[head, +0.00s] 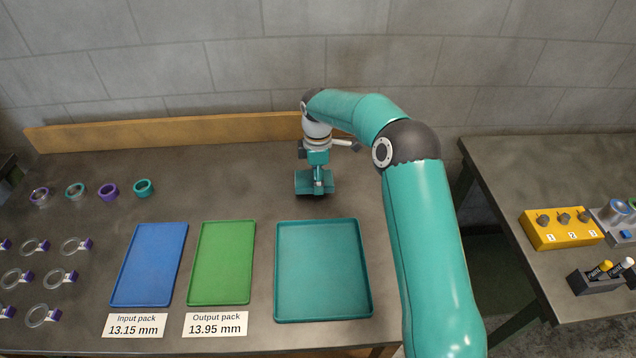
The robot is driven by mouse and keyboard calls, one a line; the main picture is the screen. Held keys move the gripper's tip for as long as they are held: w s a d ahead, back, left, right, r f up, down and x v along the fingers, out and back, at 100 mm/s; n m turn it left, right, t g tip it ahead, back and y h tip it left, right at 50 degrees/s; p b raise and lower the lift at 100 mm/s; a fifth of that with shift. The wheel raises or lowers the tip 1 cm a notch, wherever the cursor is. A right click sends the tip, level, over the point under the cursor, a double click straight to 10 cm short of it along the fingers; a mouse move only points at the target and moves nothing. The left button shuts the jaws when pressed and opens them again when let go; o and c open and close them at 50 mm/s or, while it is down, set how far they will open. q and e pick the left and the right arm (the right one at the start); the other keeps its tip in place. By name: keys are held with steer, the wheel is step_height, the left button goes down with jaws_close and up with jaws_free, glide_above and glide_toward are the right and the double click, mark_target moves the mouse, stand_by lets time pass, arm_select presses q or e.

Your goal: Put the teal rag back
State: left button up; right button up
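The teal rag (302,183) is a small folded teal piece at the back of the grey workbench, behind the large teal tray. My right gripper (318,184) points down over it, with its narrow fingers in front of the middle of the rag. The fingers line up one behind the other, so I cannot tell whether they are closed on it. The rag's underside is hidden, and I cannot tell if it rests on the bench. My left gripper is not in view.
A blue tray (150,265), a green tray (222,262) and an empty teal tray (322,270) lie along the front. Several rings and clear round parts are at left. A second bench at right holds a yellow block (560,230) and a marker holder (597,281).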

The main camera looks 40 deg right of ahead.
steer(key=shift+f, duration=1.25)
steer(key=o, duration=1.1)
step_height(320, 180, up, 12)
steer(key=shift+r, duration=0.1)
